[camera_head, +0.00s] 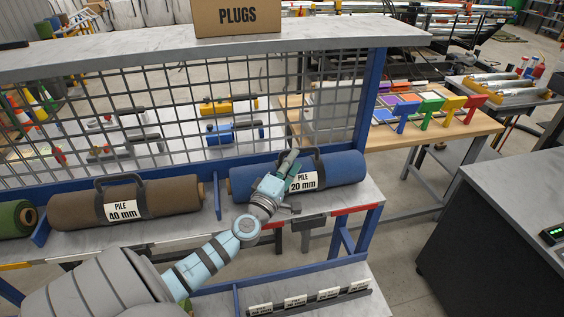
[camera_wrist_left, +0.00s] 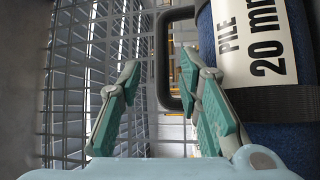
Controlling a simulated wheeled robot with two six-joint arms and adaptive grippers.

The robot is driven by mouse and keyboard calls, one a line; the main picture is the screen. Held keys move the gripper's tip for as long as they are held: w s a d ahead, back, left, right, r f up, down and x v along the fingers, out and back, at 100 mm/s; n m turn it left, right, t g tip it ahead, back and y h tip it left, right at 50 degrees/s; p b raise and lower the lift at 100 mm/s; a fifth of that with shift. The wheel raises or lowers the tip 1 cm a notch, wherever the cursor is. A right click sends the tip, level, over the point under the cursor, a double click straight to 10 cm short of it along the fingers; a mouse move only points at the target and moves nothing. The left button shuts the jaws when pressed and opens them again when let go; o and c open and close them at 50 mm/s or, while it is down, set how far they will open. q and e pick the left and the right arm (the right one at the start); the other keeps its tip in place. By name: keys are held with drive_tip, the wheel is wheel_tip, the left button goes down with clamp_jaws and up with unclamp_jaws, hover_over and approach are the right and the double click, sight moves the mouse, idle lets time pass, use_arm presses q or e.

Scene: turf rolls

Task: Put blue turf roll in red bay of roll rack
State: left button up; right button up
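The blue turf roll (camera_head: 343,167), labelled PILE 20 mm, lies on the right-hand shelf section of the roll rack (camera_head: 372,98). A red strip (camera_head: 352,209) marks that bay's front edge. My left gripper (camera_head: 289,160) is at the roll, by its label and dark handle. In the left wrist view the gripper (camera_wrist_left: 158,75) is open, its fingers apart. The roll's dark handle (camera_wrist_left: 161,50) shows beyond and between the fingertips, and the blue roll (camera_wrist_left: 285,135) is on the right. Whether a finger touches the handle cannot be told. My right gripper is not in view.
A brown roll (camera_head: 155,199) labelled 40 mm lies left of a blue divider (camera_head: 218,195); a green roll (camera_head: 14,219) is farther left. Wire mesh (camera_head: 180,115) stands behind the rolls. A dark cabinet (camera_head: 490,230) stands right, past open floor.

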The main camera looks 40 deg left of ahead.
use_arm(q)
drive_tip(key=r+v, duration=0.1)
drive_tip(key=v, duration=0.5)
drive_tip(key=shift+s+f, duration=0.4)
drive_tip(key=shift+f, duration=0.05)
